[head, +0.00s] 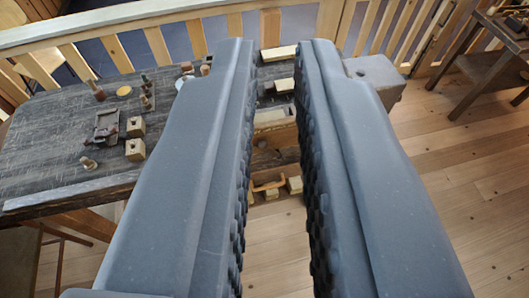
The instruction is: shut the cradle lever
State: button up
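My gripper (276,48) fills the middle of the head view. Its two grey, ridged fingers stand apart with nothing between them. A small grey cradle (107,120) sits on the dark worktable (50,130) to the left of my gripper. A dark reddish-brown piece, which looks like the cradle lever (104,137), lies across its near part. It is too small to tell whether the lever is open or shut. My gripper is apart from the cradle, and the left finger hides part of the table to its right.
Two pale wooden blocks with holes (135,149) stand right of the cradle. Several turned spools and pegs (97,91) stand around it. A slatted railing (155,40) runs behind; wooden floor (450,190) is open at right.

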jog(key=w+f, duration=0.3)
jog(key=w+a+f+g+h, duration=0.1)
jog(key=w+f, duration=0.2)
jog(key=w+a+f+g, duration=0.1)
jog(key=w+f, duration=0.2)
jog(key=shift+w+n+h, duration=0.25)
jog(key=shift+n+h, duration=0.05)
grip_shut()
jog(key=w+a+f+n+g, duration=0.1)
jog(key=w+a+f+g, duration=0.1)
jog(key=f, duration=1)
jog(key=w+a+f+n+g+h, duration=0.1)
jog(key=w+a+f+g, duration=0.1)
jog(key=w+f, duration=0.5)
jog(key=w+a+f+n+g, duration=0.1)
jog(key=w+a+f, duration=0.3)
jog(key=f, duration=1.3)
jog(key=shift+w+a+f+g+h, duration=0.15)
jog(key=shift+a+f+g+h, duration=0.2)
jog(key=shift+g, duration=0.25)
send_near(271, 150)
jog(key=shift+w+a+f, duration=0.7)
jog(key=shift+w+f, duration=0.1)
jog(key=shift+f, duration=0.1)
jog(key=shift+w+a+f, duration=0.65)
jog(key=shift+w+f, duration=0.15)
jog(key=shift+f, duration=0.05)
